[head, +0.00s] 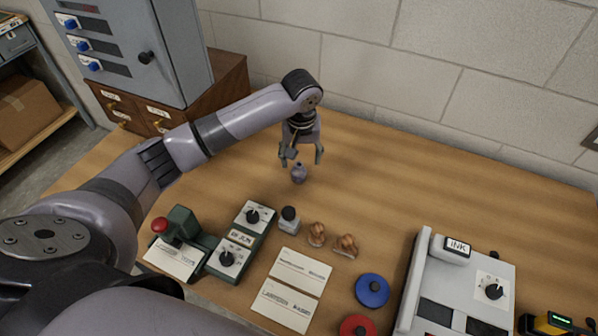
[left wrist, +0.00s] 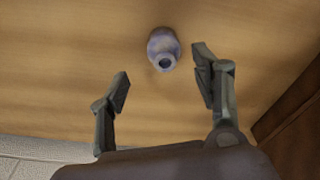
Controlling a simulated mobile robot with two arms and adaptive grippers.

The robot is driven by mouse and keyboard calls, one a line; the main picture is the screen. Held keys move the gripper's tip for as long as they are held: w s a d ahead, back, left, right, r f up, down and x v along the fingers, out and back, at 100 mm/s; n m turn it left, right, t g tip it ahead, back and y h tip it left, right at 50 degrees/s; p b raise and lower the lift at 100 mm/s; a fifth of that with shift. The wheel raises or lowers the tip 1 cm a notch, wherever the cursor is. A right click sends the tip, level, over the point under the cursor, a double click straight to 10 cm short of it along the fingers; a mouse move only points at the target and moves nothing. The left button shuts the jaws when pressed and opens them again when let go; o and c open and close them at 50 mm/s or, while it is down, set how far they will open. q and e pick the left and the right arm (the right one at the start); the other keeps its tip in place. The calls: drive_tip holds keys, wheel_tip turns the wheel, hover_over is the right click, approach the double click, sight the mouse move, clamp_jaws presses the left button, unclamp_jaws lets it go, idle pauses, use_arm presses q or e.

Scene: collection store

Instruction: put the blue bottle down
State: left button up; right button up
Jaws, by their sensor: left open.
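The blue bottle (head: 298,173) is small and bluish-purple, and stands on the wooden table (head: 420,185) below my left gripper. In the left wrist view the bottle (left wrist: 163,50) shows its open mouth, with bare table around it. My left gripper (head: 302,158) is open and points down just above the bottle. In the left wrist view its two fingers (left wrist: 163,80) are spread wide, with the bottle beyond the gap between the tips and no finger seen touching it. My right gripper is not in view.
Nearer me are a dark-capped jar (head: 289,220), two brown-orange objects (head: 331,239), white cards (head: 300,271), a green device with knobs (head: 240,240), a blue disc (head: 372,290), a red disc (head: 357,327) and an ink-labelled panel (head: 462,285). The table right of the bottle is clear.

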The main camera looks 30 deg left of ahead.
sight(298, 165)
use_arm(q)
drive_tip(key=shift+s+a+f, duration=0.1)
drive_tip(key=shift+a+f, duration=0.1)
drive_tip(key=shift+f, duration=1.35)
drive_tip(key=shift+a+f, duration=0.15)
drive_tip(key=shift+f, duration=1.4)
drive_tip(key=shift+r, duration=0.1)
clamp_jaws()
